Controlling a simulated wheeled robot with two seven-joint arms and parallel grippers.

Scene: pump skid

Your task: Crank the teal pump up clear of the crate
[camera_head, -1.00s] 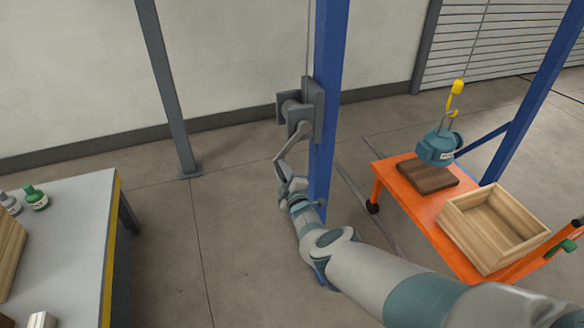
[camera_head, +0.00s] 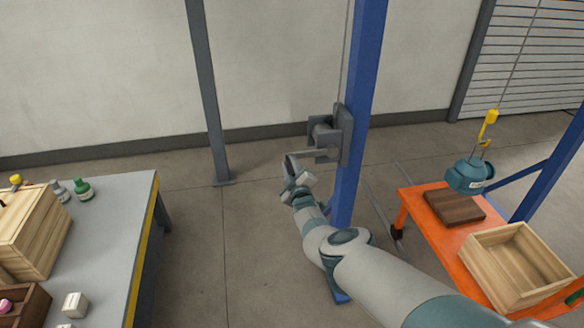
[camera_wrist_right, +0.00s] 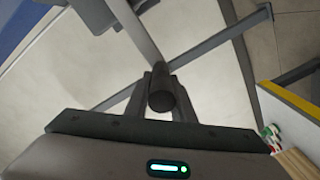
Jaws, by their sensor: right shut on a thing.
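The teal pump (camera_head: 468,176) hangs from a yellow hook (camera_head: 488,125) on a cable. It appears above or just behind a dark brown board (camera_head: 454,206); its exact height is hard to tell. The open wooden crate (camera_head: 498,248) stands nearer, and the pump is outside it in the picture. The grey winch (camera_head: 328,135) sits on a blue post, its crank arm (camera_head: 314,154) pointing left. My right gripper (camera_head: 291,168) is at the crank's outer end. In the right wrist view its fingers are shut on the dark crank handle (camera_wrist_right: 163,94). My left gripper is out of view.
The crate and board rest on an orange cart (camera_head: 416,213) at right. A grey workbench (camera_head: 115,235) at left holds a wooden box (camera_head: 38,235), bottles and blocks. A blue post (camera_head: 360,100) stands beside the winch. Floor between bench and post is clear.

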